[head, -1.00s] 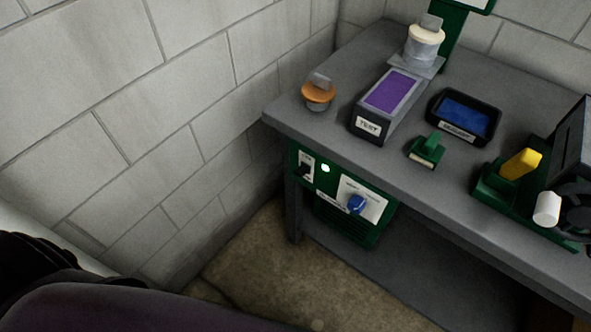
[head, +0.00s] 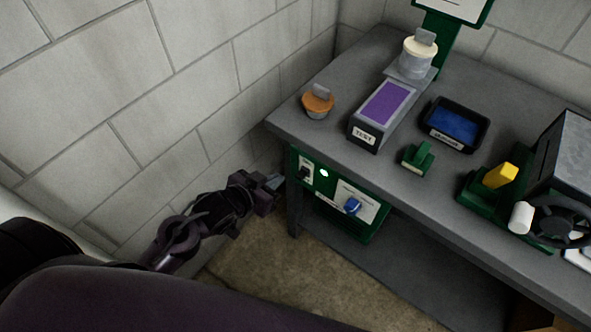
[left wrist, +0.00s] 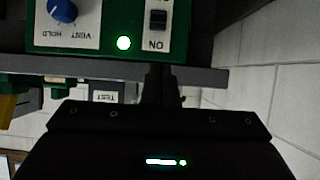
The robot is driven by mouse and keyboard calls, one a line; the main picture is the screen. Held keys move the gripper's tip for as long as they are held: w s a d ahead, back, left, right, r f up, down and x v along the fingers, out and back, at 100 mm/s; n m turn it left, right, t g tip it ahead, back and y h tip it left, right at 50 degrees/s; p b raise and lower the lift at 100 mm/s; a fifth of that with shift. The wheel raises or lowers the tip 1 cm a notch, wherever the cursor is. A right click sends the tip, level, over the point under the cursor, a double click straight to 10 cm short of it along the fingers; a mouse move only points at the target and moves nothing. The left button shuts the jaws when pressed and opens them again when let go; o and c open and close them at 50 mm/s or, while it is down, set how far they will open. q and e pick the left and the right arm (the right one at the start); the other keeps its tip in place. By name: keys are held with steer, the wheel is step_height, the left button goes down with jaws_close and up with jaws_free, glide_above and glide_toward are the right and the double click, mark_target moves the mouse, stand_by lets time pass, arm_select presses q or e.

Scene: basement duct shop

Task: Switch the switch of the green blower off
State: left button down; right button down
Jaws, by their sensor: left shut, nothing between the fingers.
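The green blower (head: 372,233) is mounted under the left end of the workbench. In the left wrist view, which is upside down, the switch (left wrist: 158,20) shows with an ON label, next to the lit lamp (left wrist: 124,43). My left gripper (head: 275,183) is shut and empty, just left of the panel and apart from the switch in the head view. Its dark fingers (left wrist: 165,85) show in the left wrist view. My right gripper is out of view.
The blue knob (head: 352,205) sits right of the lamp. The grey workbench (head: 330,140) overhangs the panel and carries a purple-topped TEST box (head: 388,103), an orange-topped pot (head: 318,105) and a blue tray (head: 455,122). A block wall (head: 180,110) stands close on the left.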

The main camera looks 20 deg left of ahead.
arm_select(q)
steer(key=shift+d+r, duration=0.25)
steer(key=shift+r, duration=0.8)
steer(key=shift+w, duration=0.1)
steer(key=p, duration=0.1)
glide_above(302, 175)
steer(key=s, duration=0.1)
steer(key=f, duration=0.4)
steer(key=shift+a+f, duration=0.3)
steer(key=shift+a, duration=0.1)
steer(key=f, duration=0.1)
steer(key=s+f, duration=0.1)
steer(key=shift+a+f, duration=0.1)
steer(key=shift+f, duration=0.25)
steer(key=shift+s+a+f+p, duration=0.15)
steer(key=shift+f+p, duration=0.2)
steer(key=shift+f, duration=0.3)
steer(key=shift+f, duration=0.1)
steer(key=shift+s+f+t+b, duration=0.15)
steer(key=shift+t+b, duration=0.35)
steer(key=shift+b, duration=0.25)
